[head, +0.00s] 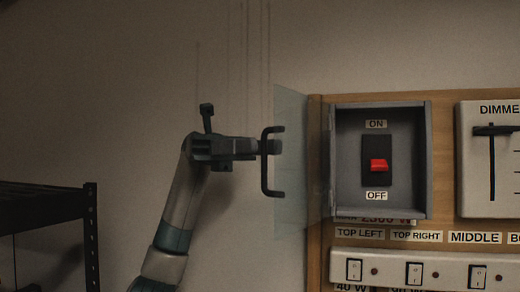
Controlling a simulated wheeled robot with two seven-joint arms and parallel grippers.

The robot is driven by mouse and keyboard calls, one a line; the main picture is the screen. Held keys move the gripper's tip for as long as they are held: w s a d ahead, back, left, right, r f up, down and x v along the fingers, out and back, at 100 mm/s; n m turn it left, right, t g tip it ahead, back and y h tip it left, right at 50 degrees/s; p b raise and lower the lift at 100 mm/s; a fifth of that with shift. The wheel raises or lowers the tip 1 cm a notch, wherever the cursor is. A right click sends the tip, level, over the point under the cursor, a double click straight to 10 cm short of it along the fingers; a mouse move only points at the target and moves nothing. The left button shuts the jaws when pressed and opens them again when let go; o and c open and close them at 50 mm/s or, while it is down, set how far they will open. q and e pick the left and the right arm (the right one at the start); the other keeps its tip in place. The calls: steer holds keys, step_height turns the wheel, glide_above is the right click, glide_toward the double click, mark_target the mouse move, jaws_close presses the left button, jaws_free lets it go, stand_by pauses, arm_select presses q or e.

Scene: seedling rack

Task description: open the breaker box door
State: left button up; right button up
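The grey breaker box (429,165) is on the wooden board at the right, with a red switch (379,166) between ON and OFF labels. Its see-through door (296,200) stands swung wide open at the box's left side, so the inside shows. A black bar handle (268,188) is on the door's left face. My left gripper (271,147) reaches in from the left, its fingers at the middle of the handle. The fingers overlap the bar, and I cannot tell whether they are closed on it. My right gripper is not in view.
A dimmer panel (475,190) is to the right of the box. A strip of light switches (440,272) and name labels run below it. A dark metal shelf rack (45,190) stands at the lower left. The wall left of the door is bare.

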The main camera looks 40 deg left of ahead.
arm_select(q)
steer(key=shift+w+b+v, duration=0.2)
steer(key=shift+b+v, duration=0.35)
steer(key=shift+v, duration=2.4)
step_height(320, 180, up, 9)
steer(key=p, duration=0.9)
steer(key=shift+r+p, duration=0.5)
steer(key=shift+p, duration=0.05)
